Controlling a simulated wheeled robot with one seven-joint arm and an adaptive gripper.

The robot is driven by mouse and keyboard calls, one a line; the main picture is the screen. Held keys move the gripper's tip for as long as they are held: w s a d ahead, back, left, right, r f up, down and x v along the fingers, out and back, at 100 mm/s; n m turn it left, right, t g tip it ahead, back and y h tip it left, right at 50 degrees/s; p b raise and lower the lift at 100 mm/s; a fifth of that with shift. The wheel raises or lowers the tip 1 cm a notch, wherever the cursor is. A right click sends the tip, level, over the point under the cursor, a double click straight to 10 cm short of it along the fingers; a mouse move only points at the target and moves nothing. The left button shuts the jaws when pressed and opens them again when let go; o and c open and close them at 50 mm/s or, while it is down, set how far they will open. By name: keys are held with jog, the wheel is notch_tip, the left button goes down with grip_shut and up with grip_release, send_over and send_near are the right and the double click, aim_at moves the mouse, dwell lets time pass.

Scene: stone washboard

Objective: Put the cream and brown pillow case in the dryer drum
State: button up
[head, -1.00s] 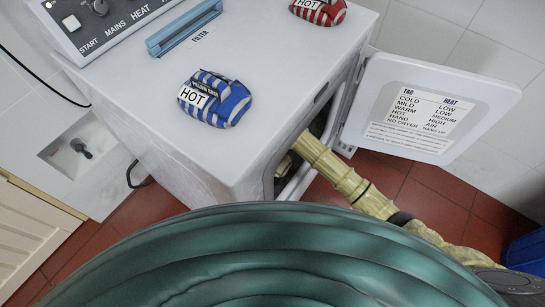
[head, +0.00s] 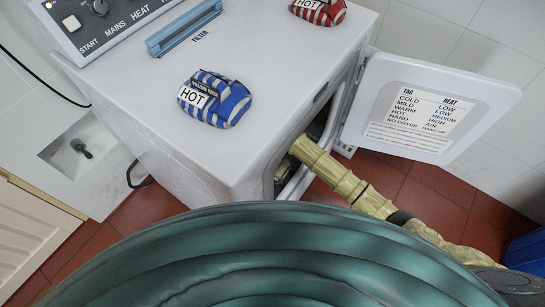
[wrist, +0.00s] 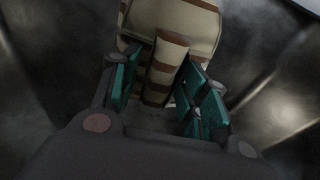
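The cream and brown striped pillow case (wrist: 185,28) lies inside the grey metal dryer drum (wrist: 270,85) in the wrist view. A folded part of it stands up between the teal finger pads of my gripper (wrist: 165,90). The pads are spread wide, with a small gap beside the cloth on the left, so the gripper looks open around it. In the head view my arm reaches through the open front of the white dryer (head: 235,155). The gripper is hidden inside there, and the pillow case cannot be made out.
The dryer door (head: 428,105) stands open to the right of my arm. A blue striped packet (head: 215,98) and a red striped packet (head: 318,11) lie on the dryer top. A blue bin (head: 528,250) is at the lower right.

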jog(key=shift+s+d+r, duration=0.1)
jog(key=shift+d+r, duration=0.05)
jog(key=shift+r, duration=1.1)
jog(key=shift+s+d+r, duration=0.1)
jog(key=shift+d+r, duration=0.05)
jog(key=shift+r, duration=1.15)
jog(key=shift+s+d+r, duration=0.1)
jog(key=shift+d+r, duration=0.05)
jog(key=shift+r, duration=1.1)
